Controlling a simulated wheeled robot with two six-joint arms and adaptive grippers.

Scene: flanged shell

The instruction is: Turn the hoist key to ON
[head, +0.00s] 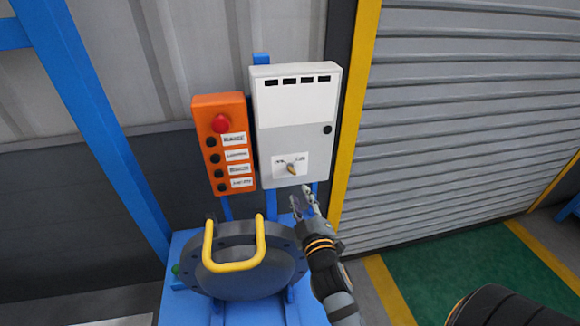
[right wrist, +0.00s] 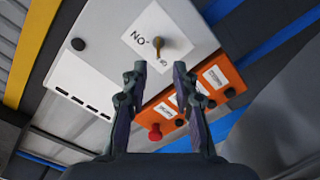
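The hoist key (head: 292,168) is a small tan-orange knob on a white label at the bottom of the light grey control box (head: 266,150). In the right wrist view the key (right wrist: 158,44) stands out from the label, which reads "NO" in part, upside down. My right gripper (head: 303,201) is just below the box, apart from the key. In the right wrist view the two fingers of my right gripper (right wrist: 158,75) are spread with nothing between them, and the key shows beyond their tips. My left gripper is in neither view.
An orange button box (head: 213,175) with a red stop button (head: 221,123) hangs left of the control box. A roller shutter (head: 470,110) is at right.

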